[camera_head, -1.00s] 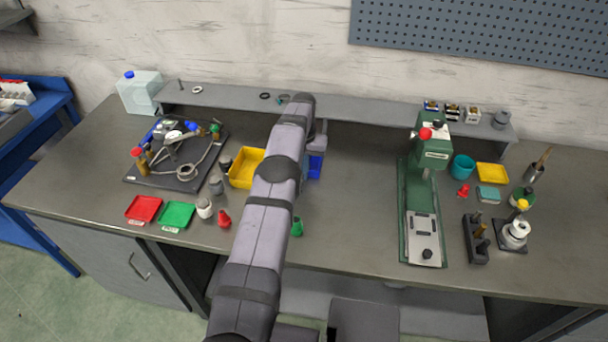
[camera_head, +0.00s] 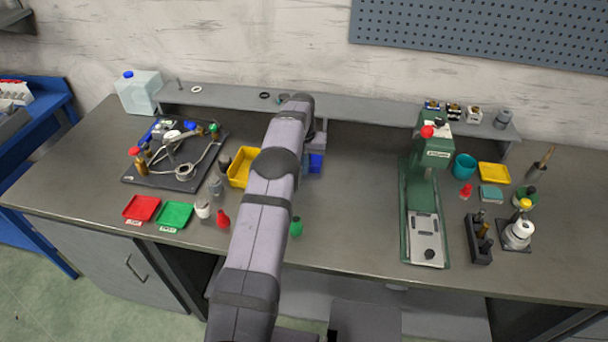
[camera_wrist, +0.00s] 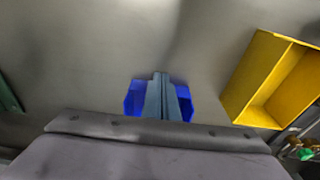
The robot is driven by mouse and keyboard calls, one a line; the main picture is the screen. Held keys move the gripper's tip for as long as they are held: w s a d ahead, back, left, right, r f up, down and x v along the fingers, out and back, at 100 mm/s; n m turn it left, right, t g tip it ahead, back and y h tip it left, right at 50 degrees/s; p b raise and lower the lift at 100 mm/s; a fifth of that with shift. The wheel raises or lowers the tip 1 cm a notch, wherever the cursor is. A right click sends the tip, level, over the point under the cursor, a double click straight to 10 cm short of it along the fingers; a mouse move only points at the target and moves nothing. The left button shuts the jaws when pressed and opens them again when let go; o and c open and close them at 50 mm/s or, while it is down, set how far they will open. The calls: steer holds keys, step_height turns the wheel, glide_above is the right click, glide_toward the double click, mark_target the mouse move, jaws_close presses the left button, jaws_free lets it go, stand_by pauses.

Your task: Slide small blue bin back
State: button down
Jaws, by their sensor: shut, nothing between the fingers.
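The small blue bin (camera_head: 316,162) is on the bench in the head view, just right of my forearm, which hides its left part. In the wrist view the blue bin (camera_wrist: 133,100) shows on both sides of my gripper (camera_wrist: 161,82), whose fingers cover its middle. The fingers are together and hold nothing. They are at the bin, but I cannot tell whether they touch it. In the head view the fingers are hidden by the arm.
A yellow bin (camera_head: 239,168) stands left of my arm; the wrist view shows it at right (camera_wrist: 262,85). A grey raised shelf (camera_head: 225,98) runs along the back. A green press (camera_head: 423,200) stands right. A green piece (camera_head: 296,228) lies in front.

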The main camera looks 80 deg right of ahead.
steer(key=shift+d+h+b, duration=0.6)
steer(key=shift+d+b, duration=0.25)
steer(key=shift+b, duration=0.2)
steer(key=shift+d+r+p, duration=0.1)
steer(key=shift+d+p, duration=0.1)
steer(key=shift+p, duration=0.15)
steer(key=shift+d+p, duration=0.4)
steer(key=shift+p, duration=0.15)
steer(key=shift+a+b, duration=0.35)
steer(key=shift+b, duration=0.05)
steer(key=shift+d+p+v, duration=0.15)
steer(key=shift+p+v, duration=0.55)
steer(key=shift+d+p+v, duration=0.2)
steer(key=shift+p+v, duration=0.45)
steer(key=shift+v, duration=0.05)
steer(key=shift+r, duration=0.15)
steer(key=shift+d+p+v, duration=0.15)
steer(key=shift+p+v, duration=0.55)
steer(key=shift+d+p+v, duration=0.2)
steer(key=shift+p+v, duration=0.45)
steer(key=shift+v, duration=0.05)
